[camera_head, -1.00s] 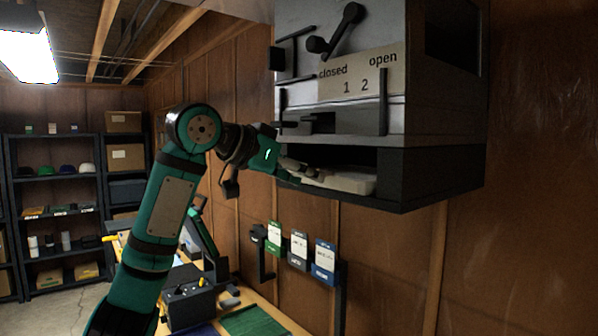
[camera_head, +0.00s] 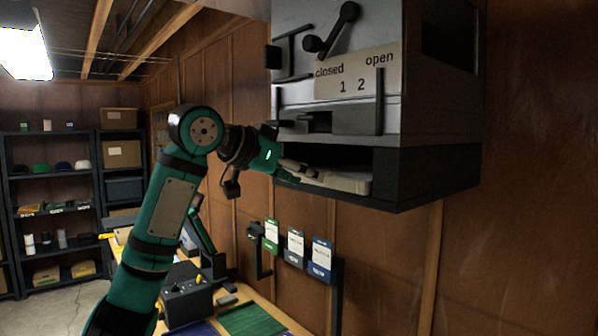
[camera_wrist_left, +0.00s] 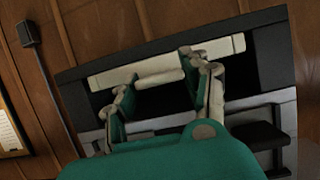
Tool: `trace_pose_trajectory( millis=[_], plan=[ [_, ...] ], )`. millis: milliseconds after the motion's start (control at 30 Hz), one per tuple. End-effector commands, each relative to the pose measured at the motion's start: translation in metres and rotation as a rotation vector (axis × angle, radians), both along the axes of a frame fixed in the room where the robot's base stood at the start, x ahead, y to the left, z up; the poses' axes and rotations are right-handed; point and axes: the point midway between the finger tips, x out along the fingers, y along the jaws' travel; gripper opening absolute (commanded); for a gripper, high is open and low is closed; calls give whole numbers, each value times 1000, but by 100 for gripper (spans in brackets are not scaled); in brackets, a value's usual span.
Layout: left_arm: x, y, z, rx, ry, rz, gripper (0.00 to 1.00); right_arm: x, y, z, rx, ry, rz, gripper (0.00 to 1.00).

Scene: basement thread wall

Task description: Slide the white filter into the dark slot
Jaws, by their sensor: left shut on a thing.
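The white filter (camera_head: 345,181) sits partly inside the dark slot (camera_head: 362,157) at the bottom of the grey wall unit, and its front edge shows at the opening. My left gripper (camera_head: 303,174) is at the slot's mouth, at the filter's left side in the head view. In the left wrist view the gripper (camera_wrist_left: 163,80) is shut on the rounded bar on the front of the filter (camera_wrist_left: 226,48). The dark slot frame (camera_wrist_left: 270,50) surrounds the filter there. The filter's far end is hidden inside. My right gripper is not in view.
Above the slot, the unit has levers and a panel (camera_head: 357,72) marked closed, open, 1 and 2. Below hang several label cards (camera_head: 295,247) on the wooden wall. A workbench (camera_head: 262,318) is lower down, and shelves (camera_head: 55,200) stand at the far left.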

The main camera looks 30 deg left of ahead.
Motion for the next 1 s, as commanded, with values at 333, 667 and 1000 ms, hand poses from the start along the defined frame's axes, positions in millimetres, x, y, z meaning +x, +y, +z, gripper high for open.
trace_pose_trajectory(
  millis=[333,667,1000],
  plan=[
    [3,-1,0,0,0,0,56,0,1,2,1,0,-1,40],
    [3,-1,0,0,0,0,74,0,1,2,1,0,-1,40],
    [-25,11,13,2,-3,2,74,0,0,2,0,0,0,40]
  ],
)
